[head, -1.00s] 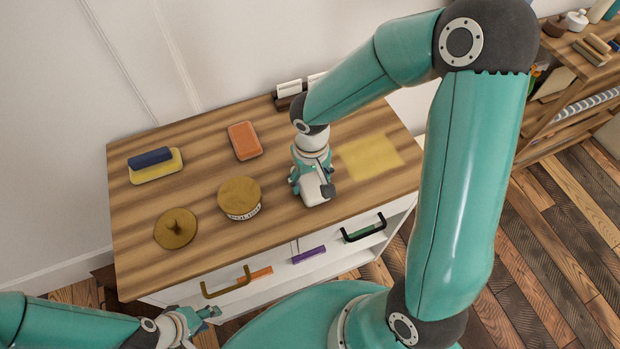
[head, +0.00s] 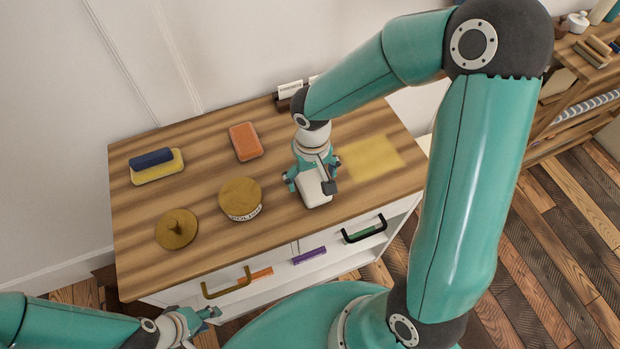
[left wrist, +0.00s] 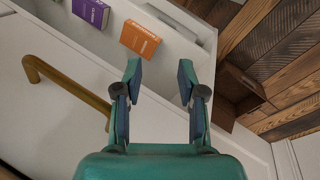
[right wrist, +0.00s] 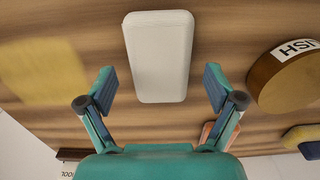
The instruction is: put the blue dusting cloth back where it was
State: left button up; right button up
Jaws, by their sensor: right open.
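A blue folded or rolled piece (head: 151,158), which may be the blue dusting cloth, lies on a yellow pad (head: 158,174) at the back left of the wooden top. My right gripper (head: 313,180) is open over a white block (head: 316,196). In the right wrist view the white block (right wrist: 159,55) lies ahead of and between the spread fingers, with gaps on both sides. A flat yellow square (head: 371,156) lies right of this gripper. My left gripper (head: 208,316) is open and empty at the cabinet front; its fingers show apart in the left wrist view (left wrist: 160,78).
An orange block (head: 245,141), a round tin (head: 240,198) and a knobbed lid (head: 177,229) stand on the wooden top. Dark holders stand at the back edge.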

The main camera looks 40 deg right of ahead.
aim_at(312, 182)
notch_tip(312, 182, up, 11)
jog(key=shift+f+p, duration=0.15)
jog(key=shift+p, duration=0.15)
dwell(0.5)
